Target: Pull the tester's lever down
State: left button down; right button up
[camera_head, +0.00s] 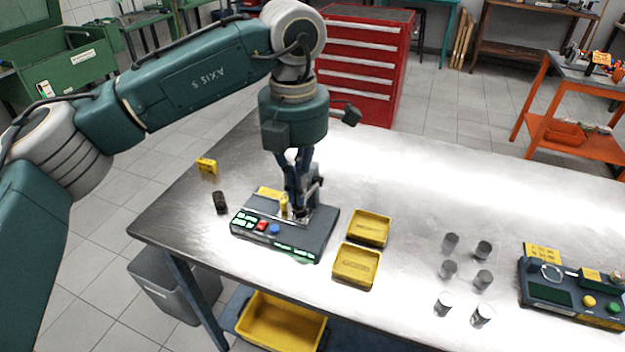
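The tester (318,242) is a dark grey box on the left part of the metal table. Its front panel has green displays and red and blue buttons, and a metal upright rises at its back. My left gripper (297,208) points straight down over the tester, its blue fingers right at the upright. The fingers and upright overlap, so I cannot make out the lever clearly or tell whether the fingers hold it. My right gripper is not in view.
Two yellow trays (369,229) sit right of the tester. Several metal cylinders (448,270) stand farther right, near a second device (545,293) with yellow and green buttons. A small black part (220,203) and a yellow tag (207,166) lie left. The table's far middle is clear.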

pick_arm(q)
jog(key=shift+w+r+p, duration=0.1)
jog(key=shift+r+p, duration=1.25)
jog(key=shift+r, duration=1.1)
jog(key=shift+f, duration=0.15)
